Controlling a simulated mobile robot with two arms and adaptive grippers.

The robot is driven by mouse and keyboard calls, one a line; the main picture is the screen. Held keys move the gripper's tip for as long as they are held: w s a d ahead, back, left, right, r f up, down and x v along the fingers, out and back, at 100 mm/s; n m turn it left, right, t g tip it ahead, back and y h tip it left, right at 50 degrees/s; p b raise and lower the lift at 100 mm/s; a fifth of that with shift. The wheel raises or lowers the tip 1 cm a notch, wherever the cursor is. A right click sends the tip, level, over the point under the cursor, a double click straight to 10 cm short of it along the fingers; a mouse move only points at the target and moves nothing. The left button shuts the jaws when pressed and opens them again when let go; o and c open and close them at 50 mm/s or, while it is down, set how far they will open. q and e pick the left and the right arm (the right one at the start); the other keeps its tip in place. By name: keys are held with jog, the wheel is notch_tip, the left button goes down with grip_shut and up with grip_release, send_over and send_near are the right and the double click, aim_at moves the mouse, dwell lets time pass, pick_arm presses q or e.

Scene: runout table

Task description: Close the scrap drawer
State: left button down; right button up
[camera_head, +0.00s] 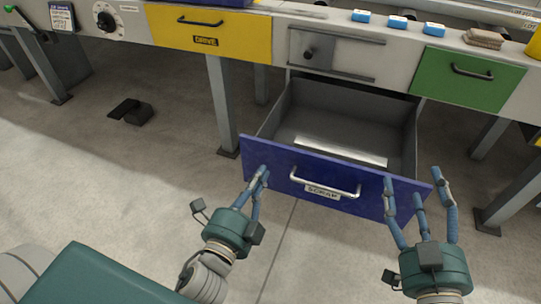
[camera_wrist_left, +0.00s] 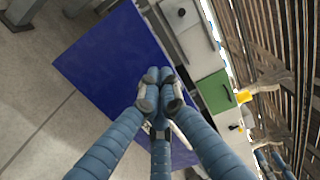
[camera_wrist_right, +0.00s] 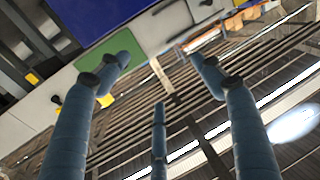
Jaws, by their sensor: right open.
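The scrap drawer (camera_head: 375,199) stands pulled well out below the grey panel, with a blue front, a pale bar handle (camera_head: 325,185) and a label reading SCRAP. A light flat strip (camera_head: 340,150) lies inside it. My left gripper (camera_head: 262,176) is shut and empty, its fingertips together in front of the left part of the blue front; in the left wrist view the tips (camera_wrist_left: 160,90) overlap the blue panel. Contact cannot be told. My right gripper (camera_head: 415,183) is open with fingers spread by the front's right end. In the right wrist view the blue front (camera_wrist_right: 90,15) shows at top left.
A yellow DRIVE drawer (camera_head: 215,33) and a green drawer (camera_head: 465,80) on either side look shut. Table legs (camera_head: 222,105) stand beside the open drawer. Blue blocks (camera_head: 398,22) and a brown stack (camera_head: 484,38) lie on top. The floor at left is mostly clear.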

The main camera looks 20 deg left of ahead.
aim_at(275, 149)
pick_arm(q)
jog(key=w, duration=0.5)
jog(key=shift+w, duration=1.05)
pick_arm(e)
jog(key=shift+a+r+t, duration=0.1)
jog(key=shift+r+t, duration=0.3)
jog(key=shift+r, duration=0.55)
pick_arm(q)
jog(key=shift+w, duration=0.1)
pick_arm(e)
jog(key=shift+f, duration=0.1)
